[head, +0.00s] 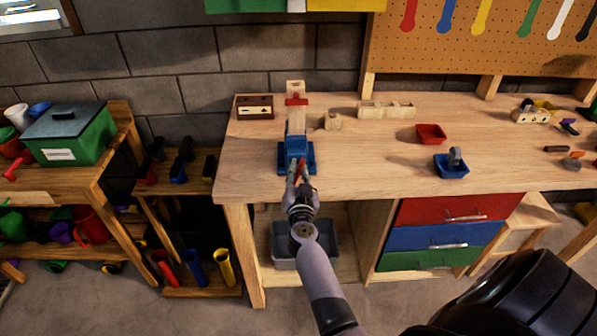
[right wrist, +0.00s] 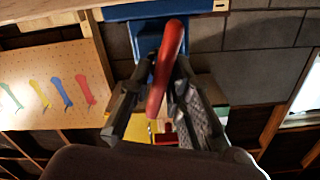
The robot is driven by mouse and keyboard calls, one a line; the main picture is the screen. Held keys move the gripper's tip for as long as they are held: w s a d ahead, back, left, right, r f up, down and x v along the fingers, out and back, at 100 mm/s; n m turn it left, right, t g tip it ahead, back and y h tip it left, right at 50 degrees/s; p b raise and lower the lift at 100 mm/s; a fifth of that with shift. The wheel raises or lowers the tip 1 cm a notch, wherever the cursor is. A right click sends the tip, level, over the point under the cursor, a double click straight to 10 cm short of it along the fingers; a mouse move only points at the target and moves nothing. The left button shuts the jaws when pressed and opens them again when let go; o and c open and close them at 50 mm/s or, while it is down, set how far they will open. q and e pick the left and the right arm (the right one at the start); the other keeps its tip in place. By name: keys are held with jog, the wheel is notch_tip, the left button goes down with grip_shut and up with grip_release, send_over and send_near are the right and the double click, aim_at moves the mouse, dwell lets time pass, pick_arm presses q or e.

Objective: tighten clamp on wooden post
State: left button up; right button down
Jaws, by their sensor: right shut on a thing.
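The blue clamp (head: 310,158) is at the foot of the post, at the bench's front edge. My right gripper (head: 298,174) is in front of the clamp and shut on its red handle. The red handle (right wrist: 168,62) lies between my right fingers in the right wrist view, with blue clamp parts (right wrist: 155,11) behind it. The gripper hides part of the clamp's front. My left gripper is not in view.
The wooden workbench (head: 360,165) has free room right of the clamp. A small wooden block (head: 332,121), a dark-fronted box (head: 254,107), a red tray (head: 431,134) and a blue tray (head: 443,168) are on it. A grey bin (head: 284,250) sits below.

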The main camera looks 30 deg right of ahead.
jog(key=shift+r+m+p, duration=0.1)
jog(key=shift+m+p, duration=0.3)
jog(key=shift+m, duration=0.2)
jog(key=shift+d+m+p, duration=0.1)
jog(key=shift+m+p, duration=0.3)
jog(key=shift+m, duration=0.8)
jog(key=c, duration=1.6)
grip_release()
jog(key=shift+c, duration=0.2)
